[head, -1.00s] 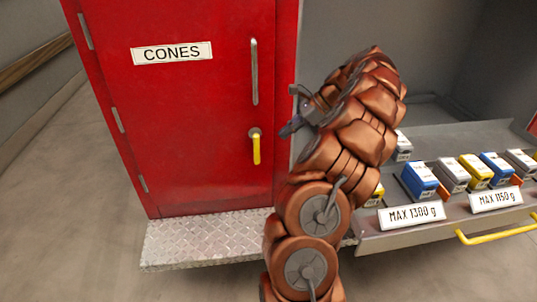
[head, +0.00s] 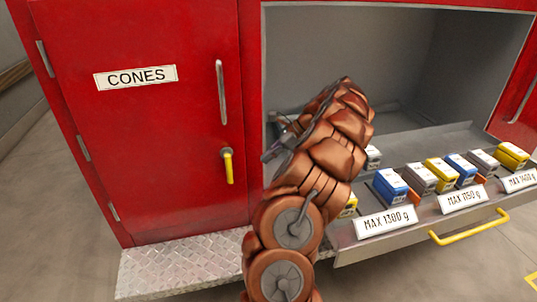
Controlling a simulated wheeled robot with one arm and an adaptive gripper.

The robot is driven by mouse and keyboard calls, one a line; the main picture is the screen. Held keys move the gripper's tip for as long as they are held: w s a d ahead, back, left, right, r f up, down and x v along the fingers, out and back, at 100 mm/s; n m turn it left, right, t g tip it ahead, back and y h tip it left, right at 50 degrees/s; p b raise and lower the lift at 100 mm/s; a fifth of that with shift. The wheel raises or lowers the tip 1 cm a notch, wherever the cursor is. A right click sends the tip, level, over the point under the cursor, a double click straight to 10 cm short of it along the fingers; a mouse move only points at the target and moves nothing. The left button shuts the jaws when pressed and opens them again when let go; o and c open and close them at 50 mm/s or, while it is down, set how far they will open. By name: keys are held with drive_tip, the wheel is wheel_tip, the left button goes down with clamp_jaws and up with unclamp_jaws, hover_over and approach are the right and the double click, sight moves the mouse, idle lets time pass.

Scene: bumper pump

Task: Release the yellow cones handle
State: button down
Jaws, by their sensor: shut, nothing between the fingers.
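The yellow cones handle (head: 228,166) hangs straight down on the right side of the red door (head: 150,140), which bears a CONES sign (head: 136,77). The door is shut. My gripper (head: 268,155) is to the right of the handle, apart from it, in front of the open bay's left edge. It is shut and holds nothing. My arm hides part of the gripper and of the bay behind it.
A pulled-out tray (head: 385,250) with blue, grey and yellow boxes stands at the right, with weight labels and a yellow pull bar (head: 470,228). A metal tread-plate step (head: 180,265) juts out below the door. Grey floor is free at the left.

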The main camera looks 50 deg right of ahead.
sight(229, 169)
drive_tip(key=shift+w+a+f+p, duration=0.35)
drive_tip(key=shift+w+a+f, duration=0.5)
drive_tip(key=shift+w+a, duration=0.25)
drive_tip(key=shift+w+a+f+p, duration=0.3)
drive_tip(key=shift+w+a+f, duration=0.6)
drive_tip(key=shift+w, duration=0.3)
drive_tip(key=shift+w+a+f+p, duration=0.35)
drive_tip(key=shift+w+a+f, duration=0.5)
drive_tip(key=shift+w+a, duration=0.25)
